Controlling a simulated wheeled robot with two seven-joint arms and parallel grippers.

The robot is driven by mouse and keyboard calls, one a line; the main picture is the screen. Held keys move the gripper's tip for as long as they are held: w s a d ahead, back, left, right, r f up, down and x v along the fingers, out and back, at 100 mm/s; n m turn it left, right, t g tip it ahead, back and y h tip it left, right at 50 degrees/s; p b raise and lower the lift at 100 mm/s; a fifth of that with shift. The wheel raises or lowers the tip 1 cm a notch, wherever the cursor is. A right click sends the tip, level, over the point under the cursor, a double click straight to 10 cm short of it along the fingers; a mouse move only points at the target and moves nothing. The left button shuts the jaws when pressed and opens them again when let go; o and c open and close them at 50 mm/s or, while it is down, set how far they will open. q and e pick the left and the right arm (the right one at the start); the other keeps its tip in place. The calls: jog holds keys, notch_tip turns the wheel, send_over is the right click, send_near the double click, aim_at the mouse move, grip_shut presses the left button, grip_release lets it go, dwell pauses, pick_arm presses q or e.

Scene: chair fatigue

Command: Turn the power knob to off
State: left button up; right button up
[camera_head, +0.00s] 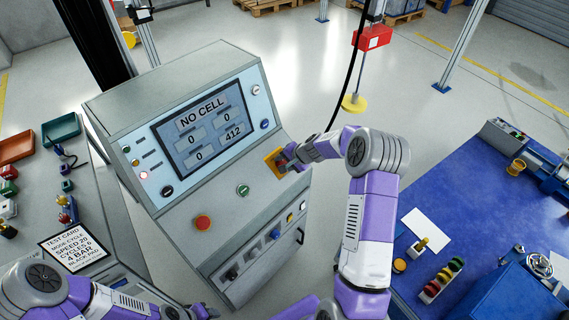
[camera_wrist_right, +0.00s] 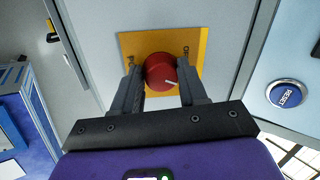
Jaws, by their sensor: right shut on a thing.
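The power knob (camera_wrist_right: 161,72) is red and round, with a pale mark on its face. It sits on a yellow plate (camera_wrist_right: 190,40) with dark lettering on its left and right sides; the right one seems to read OFF. My right gripper (camera_wrist_right: 162,92) is shut on the knob, one finger on each side. In the head view the yellow plate (camera_head: 273,163) is on the console's right front slope, and my right gripper (camera_head: 286,165) covers the knob.
The grey console (camera_head: 185,235) has a screen (camera_head: 203,125) reading NO CELL, a red button (camera_head: 203,222) and a green button (camera_head: 243,190) left of the knob. A blue RESET button (camera_wrist_right: 289,94) is close by. A blue-topped bench (camera_head: 465,200) stands at right.

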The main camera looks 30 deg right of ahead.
jog(key=n+b, duration=0.2)
jog(key=n, duration=0.1)
jog(key=n+b, duration=0.2)
jog(key=b, duration=0.1)
jog(key=shift+d+f+n, duration=0.1)
jog(key=shift+f+n, duration=0.1)
jog(key=shift+n, duration=0.2)
jog(key=n+b, duration=0.2)
jog(key=shift+n+g, duration=0.3)
jog(key=shift+g, duration=0.1)
jog(key=shift+r+n+b, duration=0.15)
jog(key=shift+n+b, duration=0.85)
jog(key=shift+n, duration=0.4)
jog(key=o, duration=1.1)
jog(key=shift+c, duration=0.2)
jog(key=shift+d+r, duration=0.1)
jog(key=p+v, duration=0.1)
jog(key=v, duration=0.6)
jog(key=shift+r, duration=0.2)
